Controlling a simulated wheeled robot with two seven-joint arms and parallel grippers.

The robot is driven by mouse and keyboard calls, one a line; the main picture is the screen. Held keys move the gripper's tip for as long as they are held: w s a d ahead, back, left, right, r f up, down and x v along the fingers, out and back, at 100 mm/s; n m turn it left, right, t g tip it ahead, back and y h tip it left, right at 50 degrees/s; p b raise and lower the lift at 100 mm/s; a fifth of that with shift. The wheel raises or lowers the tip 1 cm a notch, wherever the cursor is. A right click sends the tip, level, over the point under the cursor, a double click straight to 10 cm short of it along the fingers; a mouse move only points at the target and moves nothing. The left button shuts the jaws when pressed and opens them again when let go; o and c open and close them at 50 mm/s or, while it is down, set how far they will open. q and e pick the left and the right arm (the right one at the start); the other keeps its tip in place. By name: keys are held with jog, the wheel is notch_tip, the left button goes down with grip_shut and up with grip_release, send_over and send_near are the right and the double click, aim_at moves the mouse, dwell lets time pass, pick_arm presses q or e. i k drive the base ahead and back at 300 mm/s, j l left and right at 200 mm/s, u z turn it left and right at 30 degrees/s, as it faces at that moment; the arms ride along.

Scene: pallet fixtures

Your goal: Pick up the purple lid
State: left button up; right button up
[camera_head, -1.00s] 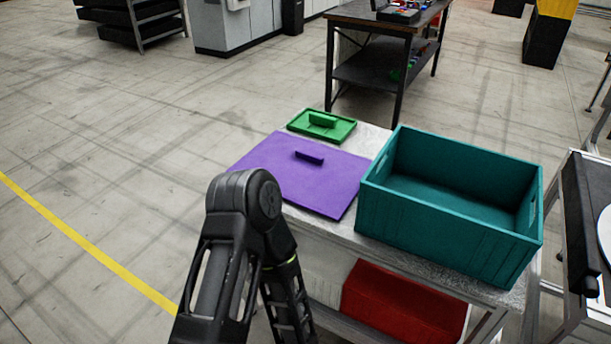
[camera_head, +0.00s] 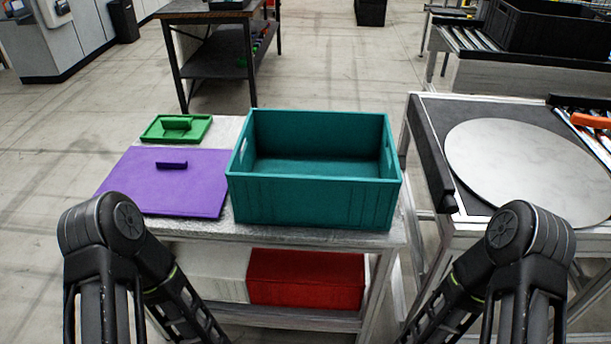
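The purple lid (camera_head: 188,193) lies flat on the left part of the metal-topped table (camera_head: 300,235). It is a wide flat panel with a small upright purple handle (camera_head: 171,165) near its far side. Its right edge is close to the teal crate. My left arm shows at the lower left, in front of the lid, and my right arm shows at the lower right, away from it. Both arms bend down out of the picture, and neither gripper shows.
An empty teal crate (camera_head: 312,202) stands right of the lid. A smaller green lid (camera_head: 177,128) lies behind it. A red box (camera_head: 306,279) and a white box sit on the shelf below. A turntable (camera_head: 524,165) stands at the right. Open floor lies left.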

aim_at(181, 182)
jog(key=j+z, duration=0.2)
jog(key=j, duration=0.35)
jog(key=k+j+z, duration=0.1)
jog(key=j+z, duration=0.15)
jog(key=j, duration=0.3)
jog(key=k+j+z, duration=0.2)
jog(key=j, duration=0.35)
jog(key=i, duration=0.1)
